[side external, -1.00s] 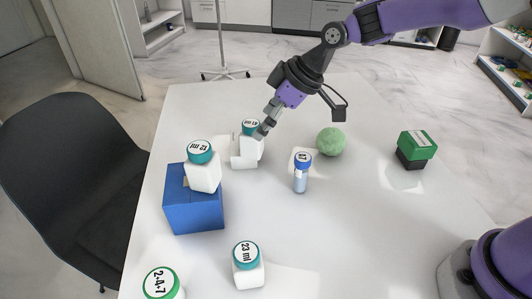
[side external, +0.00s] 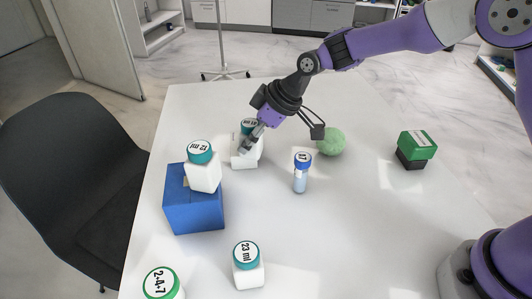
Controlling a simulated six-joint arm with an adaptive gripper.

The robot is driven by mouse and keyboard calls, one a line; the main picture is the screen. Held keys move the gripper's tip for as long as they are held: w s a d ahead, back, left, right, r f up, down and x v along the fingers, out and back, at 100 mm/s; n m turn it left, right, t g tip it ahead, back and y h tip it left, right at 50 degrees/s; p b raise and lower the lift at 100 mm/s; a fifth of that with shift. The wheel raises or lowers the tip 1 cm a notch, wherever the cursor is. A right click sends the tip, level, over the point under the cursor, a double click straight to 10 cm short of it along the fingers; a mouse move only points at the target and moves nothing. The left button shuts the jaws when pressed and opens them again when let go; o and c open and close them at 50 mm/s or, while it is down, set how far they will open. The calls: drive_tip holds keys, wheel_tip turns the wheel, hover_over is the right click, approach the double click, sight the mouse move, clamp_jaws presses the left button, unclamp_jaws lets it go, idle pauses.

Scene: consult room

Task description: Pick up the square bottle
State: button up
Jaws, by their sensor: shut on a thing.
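A white square bottle (side external: 243,156) with a teal cap stands at the back left of the table, partly hidden by my gripper. My gripper (side external: 248,143) reaches down from the right and is shut on this bottle, just below its cap. Two similar white bottles with teal caps also show: one (side external: 204,178) on a blue box (side external: 192,213), and one (side external: 248,273) on the table at the front. I cannot tell whether the held bottle is clear of the surface under it.
A small vial (side external: 301,178) with a blue cap stands mid-table. A green ball (side external: 331,142) and a green and black box (side external: 414,150) are to the right. A green-capped container (side external: 162,284) is at the front left. A black chair (side external: 70,190) stands at left.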

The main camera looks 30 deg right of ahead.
wheel_tip(320, 180, up, 8)
drive_tip(key=shift+r, duration=0.25)
drive_tip(key=w+r, duration=0.1)
drive_tip(key=w, duration=0.1)
drive_tip(key=shift+w+r, duration=0.35)
drive_tip(key=shift+w, duration=0.05)
drive_tip(key=f, duration=0.3)
drive_tip(key=w+f, duration=0.1)
drive_tip(key=f, duration=0.6)
drive_tip(key=shift+w, duration=0.15)
drive_tip(key=o, duration=1.2)
drive_tip(key=shift+f, duration=0.1)
drive_tip(key=shift+o, duration=0.2)
